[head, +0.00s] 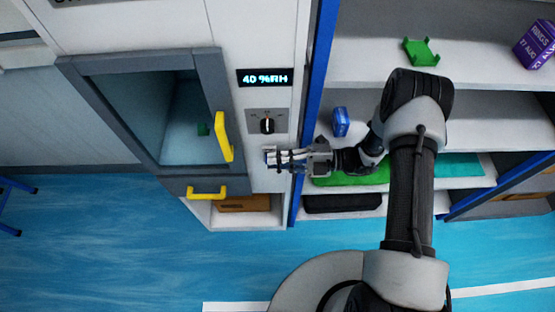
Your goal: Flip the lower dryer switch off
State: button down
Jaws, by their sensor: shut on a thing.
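The dryer (253,55) is a white cabinet with a grey-framed glass door on its left. A lit display (265,78) on it reads 40 %RH. Below the display is a dark rotary knob (267,125) on a grey plate. My gripper (274,157) reaches in from the right, just under that plate, at the dryer's front. Its fingers are shut on the lower dryer switch, which they mostly cover. Only a small bluish bit shows at the fingertips, so the switch's position cannot be told.
Yellow handles sit on the dryer door (223,137) and the drawer (207,192). A blue post (318,75) stands between dryer and shelves. The shelves hold a green holder (420,51), a purple box (537,43) and a blue item (341,122).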

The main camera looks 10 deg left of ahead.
notch_tip(320, 180, down, 3)
jog(key=n+b, duration=0.3)
jog(key=n, duration=0.7)
jog(key=shift+r+b, duration=0.15)
jog(key=shift+b, duration=0.25)
jog(key=shift+n, duration=0.5)
jog(key=c, duration=2)
grip_release()
jog(key=shift+w+d, duration=0.1)
jog(key=v, duration=1.1)
jog(key=shift+d, duration=0.4)
